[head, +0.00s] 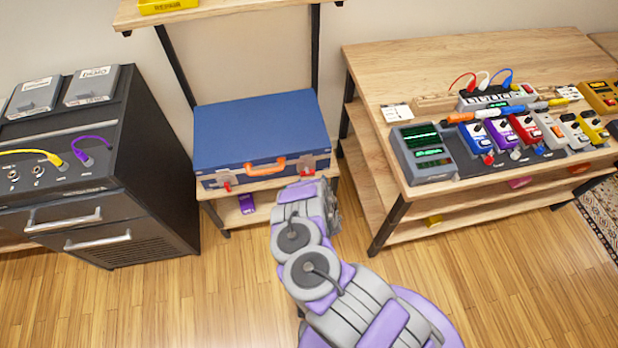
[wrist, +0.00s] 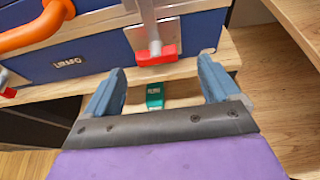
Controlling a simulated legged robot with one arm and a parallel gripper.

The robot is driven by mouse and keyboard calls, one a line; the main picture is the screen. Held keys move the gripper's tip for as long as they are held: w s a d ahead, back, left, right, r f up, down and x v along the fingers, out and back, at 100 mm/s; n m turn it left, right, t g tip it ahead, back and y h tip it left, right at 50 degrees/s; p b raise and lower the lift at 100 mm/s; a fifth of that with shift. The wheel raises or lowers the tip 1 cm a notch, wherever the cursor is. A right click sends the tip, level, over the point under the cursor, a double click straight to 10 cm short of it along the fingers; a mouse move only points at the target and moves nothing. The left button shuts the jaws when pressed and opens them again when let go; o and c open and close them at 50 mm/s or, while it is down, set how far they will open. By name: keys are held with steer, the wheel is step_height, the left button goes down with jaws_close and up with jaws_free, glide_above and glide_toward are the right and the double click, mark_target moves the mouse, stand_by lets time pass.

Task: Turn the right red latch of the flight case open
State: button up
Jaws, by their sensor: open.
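The blue flight case (head: 258,130) lies closed on a low wooden shelf, with an orange handle (head: 264,167) on its front. Its right red latch (head: 307,172) is on the front to the right of the handle. In the wrist view the right red latch (wrist: 156,55) hangs on a metal plate, just beyond my fingertips and roughly midway between them. The left red latch (head: 226,187) is on the front left. My gripper (wrist: 161,78) is open and empty, its two blue-grey fingers apart. In the head view my arm hides the fingertips.
A black cabinet (head: 130,140) with drawers stands to the left. A wooden table (head: 400,62) with pedals and cables stands to the right. A purple item (head: 246,204) lies on the shelf below the case, and a green item (wrist: 155,95) shows beneath in the wrist view.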

mark_target(308, 174)
steer(key=b+x, duration=0.1)
steer(key=x, duration=0.5)
steer(key=shift+s+a+b, duration=0.15)
steer(key=shift+a+b, duration=0.25)
steer(key=shift+d, duration=0.3)
steer(key=shift+c, duration=0.4)
steer(key=shift+a, duration=0.25)
steer(key=c, duration=1)
steer(key=shift+d, duration=0.1)
